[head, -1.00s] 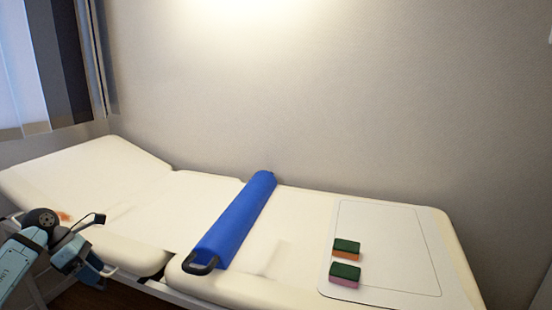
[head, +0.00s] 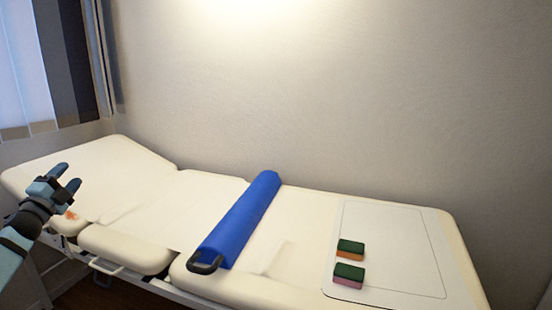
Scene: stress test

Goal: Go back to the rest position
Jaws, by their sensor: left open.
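My left gripper (head: 70,177) is at the left of the head view, at the end of my arm coming in from the left edge. Its two fingers are spread apart and nothing is between them. It appears in front of the raised head part of the cream treatment couch (head: 130,168). A small orange-red mark (head: 70,215) shows on the couch beside the gripper's wrist. My right gripper is not in the picture.
A blue bolster (head: 238,222) with a dark handle lies across the couch. A white board (head: 395,235) lies on the right part, with two green-topped sponges, one orange below (head: 350,249) and one pink below (head: 348,276). A curtained window (head: 60,60) is at the upper left.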

